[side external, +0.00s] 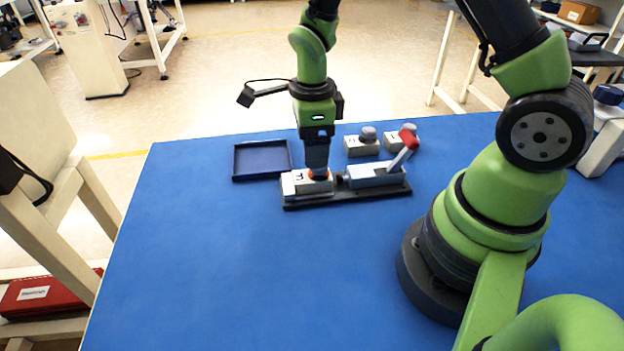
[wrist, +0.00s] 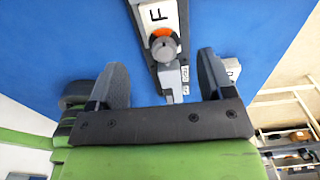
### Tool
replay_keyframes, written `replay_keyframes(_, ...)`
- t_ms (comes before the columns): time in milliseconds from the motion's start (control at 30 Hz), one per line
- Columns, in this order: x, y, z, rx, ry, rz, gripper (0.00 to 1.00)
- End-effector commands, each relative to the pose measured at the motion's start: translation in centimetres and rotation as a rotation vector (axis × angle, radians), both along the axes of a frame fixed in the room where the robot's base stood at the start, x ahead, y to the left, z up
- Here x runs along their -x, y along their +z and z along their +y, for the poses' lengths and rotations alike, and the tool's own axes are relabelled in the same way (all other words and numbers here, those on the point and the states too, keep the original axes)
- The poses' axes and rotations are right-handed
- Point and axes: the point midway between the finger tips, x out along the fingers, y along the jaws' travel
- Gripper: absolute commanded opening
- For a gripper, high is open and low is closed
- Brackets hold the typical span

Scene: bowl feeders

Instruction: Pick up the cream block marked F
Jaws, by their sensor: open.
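The cream block marked F (side external: 295,186) sits on a dark base plate (side external: 345,197), against or very close to a grey clamp (side external: 375,175) with a red handle (side external: 408,138). In the wrist view the block (wrist: 158,14) shows its F, an orange ring and a round grey knob (wrist: 163,50). My gripper (side external: 318,168) points down right over the block, hiding its knob in the side view. In the wrist view my gripper (wrist: 162,65) is open, its fingers wide apart on either side of the knob, with nothing held.
An empty dark blue tray (side external: 236,178) lies left of and behind the base plate. Two other cream blocks with grey knobs, one nearer (side external: 362,151) and one farther right (side external: 391,144), stand behind the clamp. The blue table front (side external: 260,270) is clear.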

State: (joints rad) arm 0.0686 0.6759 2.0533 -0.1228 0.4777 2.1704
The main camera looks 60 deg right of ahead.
Motion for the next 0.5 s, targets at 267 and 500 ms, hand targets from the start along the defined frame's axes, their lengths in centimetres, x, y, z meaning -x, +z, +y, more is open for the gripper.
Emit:
replay_keyframes(267,0.0,-2.7,0.0,-0.001,0.002,0.001,0.74)
replay_keyframes(500,-0.1,-6.1,-0.3,-0.001,0.002,0.004,0.74)
